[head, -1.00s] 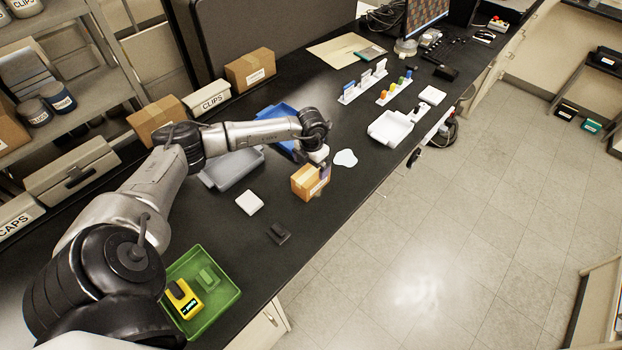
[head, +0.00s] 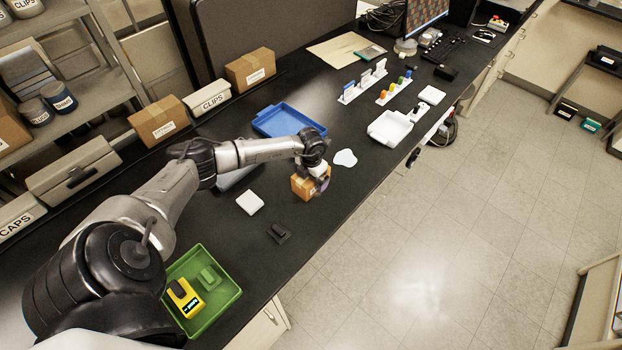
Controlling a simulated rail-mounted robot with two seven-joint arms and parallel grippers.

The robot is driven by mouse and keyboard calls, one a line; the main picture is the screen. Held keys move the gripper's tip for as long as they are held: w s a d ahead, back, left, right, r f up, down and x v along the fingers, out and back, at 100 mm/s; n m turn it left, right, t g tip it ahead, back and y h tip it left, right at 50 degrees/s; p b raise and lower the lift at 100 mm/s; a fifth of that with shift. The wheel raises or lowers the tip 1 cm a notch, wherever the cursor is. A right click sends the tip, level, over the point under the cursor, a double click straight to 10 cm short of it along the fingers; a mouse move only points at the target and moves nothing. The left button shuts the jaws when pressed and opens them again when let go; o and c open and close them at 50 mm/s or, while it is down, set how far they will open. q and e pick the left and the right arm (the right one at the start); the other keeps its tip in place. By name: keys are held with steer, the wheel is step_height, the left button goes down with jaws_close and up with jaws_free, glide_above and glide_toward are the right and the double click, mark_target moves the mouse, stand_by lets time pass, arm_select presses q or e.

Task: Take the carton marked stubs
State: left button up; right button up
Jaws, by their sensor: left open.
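A small brown carton (head: 302,188) stands near the front edge of the black bench, with any marking too small to read. My left gripper (head: 319,183) is open and points down at this carton, covering its upper right part. I cannot tell whether the fingers touch it. Two more brown cartons stand along the back of the bench: one carton (head: 158,122) at the left and one carton (head: 250,69) further right. Their labels are also unreadable, so I cannot tell which is marked stubs. My right gripper is not in view.
A blue tray (head: 288,122) lies behind my left arm, and a grey tray (head: 236,176) is partly hidden under it. A white block (head: 250,202), a dark block (head: 279,233) and a green tray (head: 228,296) are nearer. A white tray (head: 390,129) stands to the right.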

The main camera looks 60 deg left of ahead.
arm_select(q)
steer(key=shift+c, duration=0.3)
steer(key=c, duration=0.9)
steer(key=shift+r, duration=0.2)
steer(key=shift+r, duration=0.25)
steer(key=r, duration=0.3)
steer(key=shift+d+r+b, duration=0.3)
steer(key=shift+d+r, duration=0.05)
steer(key=shift+d, duration=0.05)
steer(key=d+r, duration=0.2)
steer(key=d, duration=0.1)
steer(key=d+r, duration=0.2)
steer(key=d, duration=0.2)
steer(key=w+d+r+b, duration=0.1)
steer(key=d+r, duration=0.1)
steer(key=d, duration=0.1)
steer(key=shift+d+r, duration=0.25)
steer(key=shift+d, duration=0.15)
